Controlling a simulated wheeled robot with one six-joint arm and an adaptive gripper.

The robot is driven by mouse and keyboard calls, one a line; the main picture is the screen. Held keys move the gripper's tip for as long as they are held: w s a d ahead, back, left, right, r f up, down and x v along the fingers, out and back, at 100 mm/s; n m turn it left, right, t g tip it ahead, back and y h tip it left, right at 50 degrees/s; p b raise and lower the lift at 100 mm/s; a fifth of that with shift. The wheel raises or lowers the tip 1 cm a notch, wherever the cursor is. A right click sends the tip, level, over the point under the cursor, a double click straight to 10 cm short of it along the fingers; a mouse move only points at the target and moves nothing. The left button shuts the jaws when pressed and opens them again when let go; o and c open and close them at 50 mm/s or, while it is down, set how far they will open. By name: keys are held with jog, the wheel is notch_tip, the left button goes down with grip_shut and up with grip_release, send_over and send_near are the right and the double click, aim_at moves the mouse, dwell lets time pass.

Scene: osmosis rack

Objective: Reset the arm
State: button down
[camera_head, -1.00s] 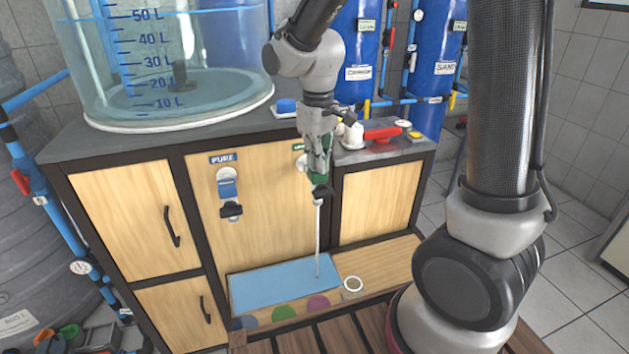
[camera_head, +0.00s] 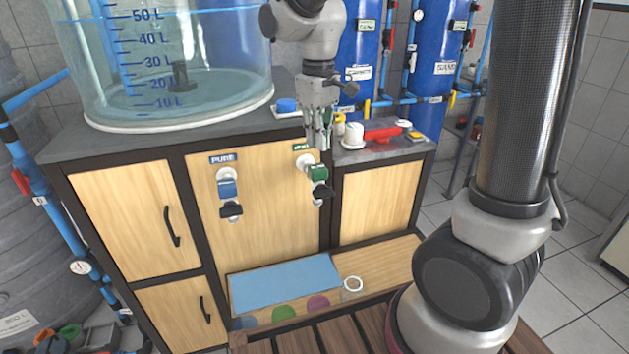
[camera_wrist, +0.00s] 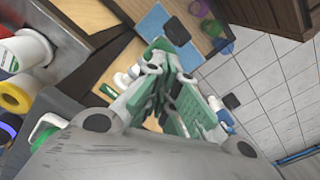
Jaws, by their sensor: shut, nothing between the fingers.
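My gripper (camera_head: 319,146) is above the green-handled tap (camera_head: 318,174) on the wooden cabinet front, pointing down. Its fingers are together with nothing held. In the wrist view the fingers of my gripper (camera_wrist: 172,112) fill the middle and hide part of the cabinet front. No stream shows below the green tap. To its left is the blue-handled tap (camera_head: 228,190) under the PURE label.
Blue filter cylinders (camera_head: 433,70) stand behind. Tiled floor at right is clear.

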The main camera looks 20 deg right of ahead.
jog(key=shift+s+f, duration=0.15)
jog(key=s+d+r+m+t, duration=0.2)
jog(key=s+d+r+m, duration=0.1)
jog(key=s+d, duration=0.4)
jog(key=s+d+r+m+t, duration=0.2)
jog(key=s+d+r+m, duration=0.1)
jog(key=s+d, duration=0.5)
jog(key=s, duration=0.3)
jog(key=shift+s+r, duration=0.35)
jog(key=shift+r, duration=0.05)
